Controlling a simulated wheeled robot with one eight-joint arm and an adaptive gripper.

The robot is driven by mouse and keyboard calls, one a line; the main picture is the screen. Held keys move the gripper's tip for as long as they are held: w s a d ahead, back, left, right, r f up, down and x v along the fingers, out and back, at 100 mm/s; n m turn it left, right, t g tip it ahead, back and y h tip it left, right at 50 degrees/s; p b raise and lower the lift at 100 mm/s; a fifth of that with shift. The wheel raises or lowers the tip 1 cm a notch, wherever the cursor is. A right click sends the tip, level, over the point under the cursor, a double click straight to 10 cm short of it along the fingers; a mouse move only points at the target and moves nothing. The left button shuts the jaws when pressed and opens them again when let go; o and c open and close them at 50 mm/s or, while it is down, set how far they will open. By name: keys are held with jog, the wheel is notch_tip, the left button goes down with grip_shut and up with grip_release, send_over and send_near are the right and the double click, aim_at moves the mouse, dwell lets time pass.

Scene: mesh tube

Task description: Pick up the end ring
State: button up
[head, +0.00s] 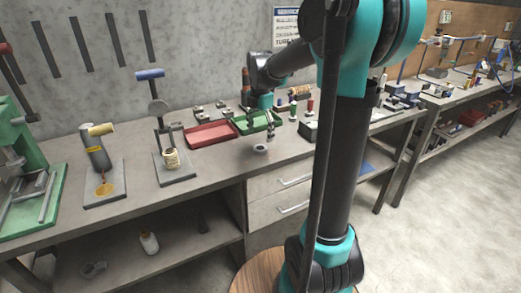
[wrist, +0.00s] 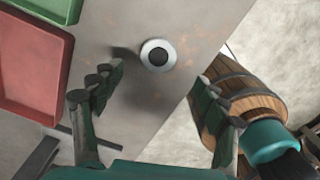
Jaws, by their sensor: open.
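The end ring (wrist: 158,54) is a small pale ring with a dark round centre, lying on the grey bench top. It also shows near the bench's front edge in the head view (head: 260,148). My gripper (wrist: 158,85) is open and empty in the wrist view. Its two fingers are spread wide, and the ring lies beyond the fingertips, between them across the picture. In the head view my gripper (head: 270,134) hangs just above and beside the ring. I cannot tell the exact height.
A red tray (head: 211,134) and a green tray (head: 258,122) stand behind the ring. A stand with a mesh tube (head: 171,159) is at left. In the wrist view the bench edge (wrist: 217,58) runs right of the ring. The bench around the ring is clear.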

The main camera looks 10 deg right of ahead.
aim_at(260, 148)
jog(key=shift+w+f, duration=0.2)
jog(key=shift+f, duration=2.85)
jog(key=c, duration=1.2)
jog(key=shift+r, duration=0.1)
jog(key=shift+c, duration=0.2)
